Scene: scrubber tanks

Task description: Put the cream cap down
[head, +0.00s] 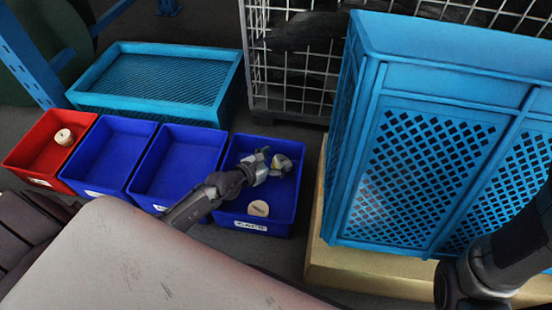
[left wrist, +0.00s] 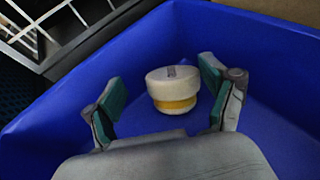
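The cream cap (left wrist: 173,88), with a yellow band around its lower part, is inside the rightmost blue bin (head: 232,222). In the left wrist view it appears upright on the bin floor near the far corner. It also shows in the head view (head: 282,162), partly behind the gripper. My left gripper (head: 270,164) is inside that bin. Its fingers (left wrist: 168,98) are spread on either side of the cap, with a gap at each side. Another cream round piece (head: 258,208) lies near the bin's front wall. My right gripper is out of view.
Two blue bins (head: 112,152) (head: 180,162) and a red bin (head: 30,150) holding a cream piece (head: 64,137) stand to the left. A light-blue crate (head: 155,104) is behind. A tall blue crate (head: 420,190) and a wire cage (head: 262,60) border the bin.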

